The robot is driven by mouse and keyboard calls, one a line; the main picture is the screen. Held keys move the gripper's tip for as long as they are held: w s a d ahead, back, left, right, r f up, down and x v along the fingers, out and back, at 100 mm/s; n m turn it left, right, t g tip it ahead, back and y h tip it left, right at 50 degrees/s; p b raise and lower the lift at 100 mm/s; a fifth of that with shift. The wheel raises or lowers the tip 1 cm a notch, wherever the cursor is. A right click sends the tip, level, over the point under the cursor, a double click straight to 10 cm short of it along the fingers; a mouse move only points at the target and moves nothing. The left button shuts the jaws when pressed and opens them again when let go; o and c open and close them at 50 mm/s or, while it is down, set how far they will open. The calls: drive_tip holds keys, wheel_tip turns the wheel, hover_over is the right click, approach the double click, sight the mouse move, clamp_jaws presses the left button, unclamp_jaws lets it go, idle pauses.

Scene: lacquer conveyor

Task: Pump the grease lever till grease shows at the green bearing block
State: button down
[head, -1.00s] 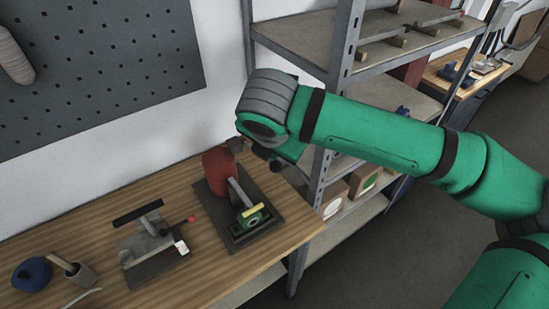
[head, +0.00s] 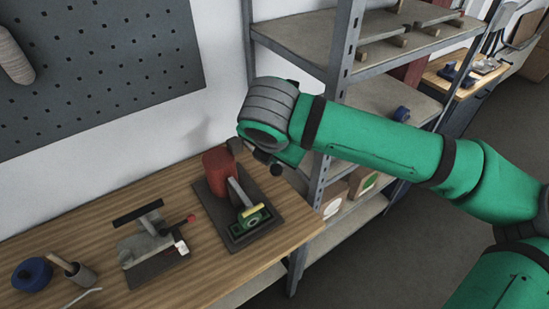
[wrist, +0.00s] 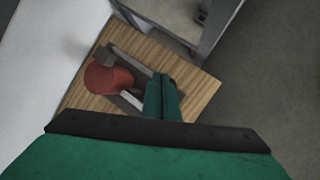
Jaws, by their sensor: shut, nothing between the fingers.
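The grease pump's red cylinder (head: 217,172) stands on a dark plate on the wooden bench; it also shows in the wrist view (wrist: 108,78). A grey bar runs from it to the green bearing block (head: 254,222), which has a pale round face and a yellow strip on top. No grease can be made out there. The grey lever (wrist: 132,58) reaches from the pump top towards my gripper (wrist: 166,80). My gripper is shut and empty at the lever's outer end; whether they touch I cannot tell. The block is hidden in the wrist view.
A grey fixture with a red-knobbed handle (head: 191,219) stands left of the pump. A blue round container (head: 32,274) and a grey cup (head: 82,276) are further left. A metal shelf (head: 341,80) rises close to the bench's right end. A pegboard (head: 90,70) hangs behind.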

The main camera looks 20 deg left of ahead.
sight(277, 170)
drive_tip(key=shift+s+d+f, duration=0.15)
drive_tip(key=shift+d+f, duration=0.05)
drive_tip(key=shift+f, duration=0.45)
drive_tip(key=shift+s+d+f, duration=0.15)
drive_tip(key=shift+f, duration=0.55)
drive_tip(key=shift+s+d+f, duration=0.15)
drive_tip(key=shift+d+f, duration=0.05)
drive_tip(key=shift+f, duration=0.45)
idle(2.3)
drive_tip(key=shift+r, duration=0.1)
idle(0.4)
drive_tip(key=shift+w+a+r, duration=0.25)
drive_tip(key=shift+a+r, duration=0.05)
drive_tip(key=shift+r, duration=0.8)
drive_tip(key=shift+w+a+r, duration=0.2)
drive_tip(key=shift+a+r, duration=0.1)
drive_tip(key=shift+r, duration=0.8)
drive_tip(key=shift+w+a+r, duration=0.25)
drive_tip(key=shift+a+r, duration=0.05)
drive_tip(key=shift+r, duration=0.8)
drive_tip(key=shift+r, duration=0.1)
drive_tip(key=shift+w+a+r, duration=0.15)
drive_tip(key=shift+a+r, duration=0.05)
drive_tip(key=shift+r, duration=0.55)
drive_tip(key=shift+w+a+r, duration=0.2)
drive_tip(key=shift+r, duration=0.55)
drive_tip(key=shift+w+a+r, duration=0.15)
drive_tip(key=shift+a+r, duration=0.05)
drive_tip(key=shift+r, duration=0.55)
